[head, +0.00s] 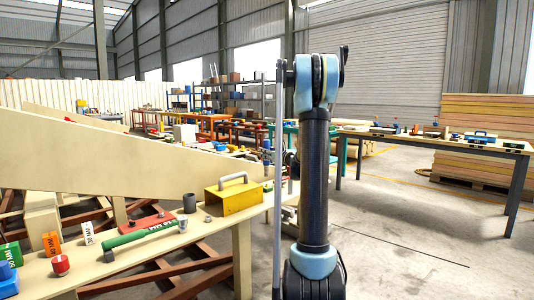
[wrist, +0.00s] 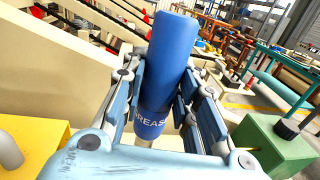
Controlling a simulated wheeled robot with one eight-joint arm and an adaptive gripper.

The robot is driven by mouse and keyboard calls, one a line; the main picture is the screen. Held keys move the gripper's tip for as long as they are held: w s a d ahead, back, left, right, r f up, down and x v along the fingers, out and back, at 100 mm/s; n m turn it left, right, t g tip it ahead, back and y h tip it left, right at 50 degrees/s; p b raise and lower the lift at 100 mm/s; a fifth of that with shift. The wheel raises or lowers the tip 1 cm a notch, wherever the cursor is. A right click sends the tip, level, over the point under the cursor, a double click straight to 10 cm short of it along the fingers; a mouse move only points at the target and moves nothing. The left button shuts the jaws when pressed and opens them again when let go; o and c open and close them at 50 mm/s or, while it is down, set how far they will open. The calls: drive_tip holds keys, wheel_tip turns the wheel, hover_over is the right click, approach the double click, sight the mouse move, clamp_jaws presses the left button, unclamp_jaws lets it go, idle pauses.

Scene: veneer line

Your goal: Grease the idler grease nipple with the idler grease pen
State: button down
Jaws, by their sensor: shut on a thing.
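A blue grease pen (wrist: 172,45) with white lettering that reads as "GREASE" stands between the fingers in the wrist view. My gripper (wrist: 165,84) is shut on it, with a finger on either side. The lower end of the pen is hidden behind the gripper body. In the head view my arm stands in the middle and I cannot clearly make out the gripper. I cannot pick out the idler grease nipple in either view.
A pale bench (head: 170,242) at left carries a yellow block with a grey handle (head: 232,196), a green cylinder (head: 139,234) and a red plate (head: 147,223). The floor between is mostly clear. A green box (wrist: 275,146) is at the wrist view's right.

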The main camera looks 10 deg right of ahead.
sight(267, 162)
drive_tip(key=shift+f, duration=2.9)
drive_tip(key=shift+r, duration=0.4)
drive_tip(key=shift+r, duration=2.5)
drive_tip(key=shift+s, duration=0.1)
